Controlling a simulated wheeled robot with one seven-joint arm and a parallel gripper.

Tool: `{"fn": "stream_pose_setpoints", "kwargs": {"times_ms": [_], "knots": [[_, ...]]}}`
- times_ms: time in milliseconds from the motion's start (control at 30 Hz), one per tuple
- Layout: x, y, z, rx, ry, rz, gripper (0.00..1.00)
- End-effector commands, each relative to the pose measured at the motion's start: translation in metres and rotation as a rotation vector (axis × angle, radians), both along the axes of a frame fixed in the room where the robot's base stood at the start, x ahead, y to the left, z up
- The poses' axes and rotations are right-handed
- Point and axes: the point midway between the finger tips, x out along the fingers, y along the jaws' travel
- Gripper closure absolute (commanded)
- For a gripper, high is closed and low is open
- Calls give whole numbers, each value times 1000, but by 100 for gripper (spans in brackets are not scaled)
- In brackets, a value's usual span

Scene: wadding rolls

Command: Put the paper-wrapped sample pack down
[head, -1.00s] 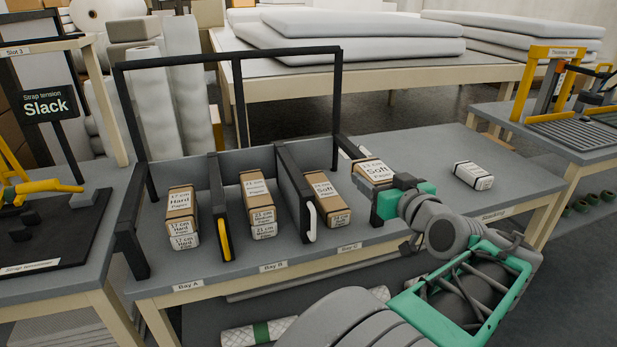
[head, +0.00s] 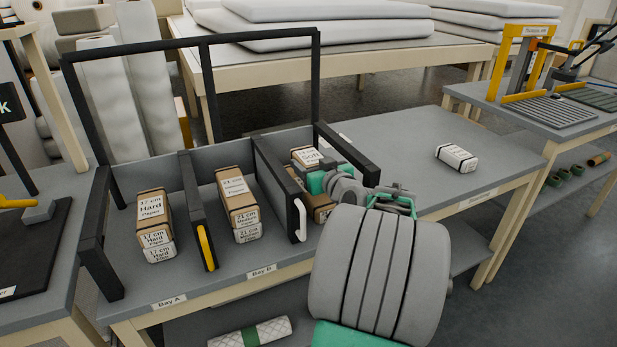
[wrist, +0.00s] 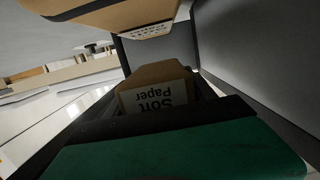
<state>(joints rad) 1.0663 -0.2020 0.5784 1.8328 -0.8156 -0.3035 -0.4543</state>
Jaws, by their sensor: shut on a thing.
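The paper-wrapped sample pack (head: 304,156), brown with a white "Soft" label, is held by my gripper (head: 316,170) over the rightmost bay, Bay C. My gripper is shut on it. Another brown pack (head: 323,207) shows below my gripper in that bay, partly hidden by the arm and the divider. In the wrist view a brown pack (wrist: 120,14) fills the top edge close to the camera, and a pack labelled "Soft Paper" (wrist: 155,85) shows beyond the dark finger. I cannot tell whether the held pack touches the one below.
Bay A holds "17 cm Hard" packs (head: 155,215) and Bay B "21 cm" packs (head: 240,200). Dark dividers (head: 280,185) and a right-hand wall (head: 347,152) stand close around my gripper. A white strapped pack (head: 456,157) lies on the otherwise clear right tabletop (head: 420,180).

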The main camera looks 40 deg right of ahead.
Motion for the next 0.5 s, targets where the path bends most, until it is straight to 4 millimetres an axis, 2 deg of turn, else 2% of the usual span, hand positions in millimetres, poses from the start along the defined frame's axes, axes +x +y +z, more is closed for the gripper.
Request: {"fn": "stream_pose_setpoints", "kwargs": {"times_ms": [100, 233, 500], "knots": [[10, -1, -13, 2, 1, 2, 77], [10, -1, -38, 2, 0, 1, 77], [10, -1, -41, -1, -1, 1, 77]]}}
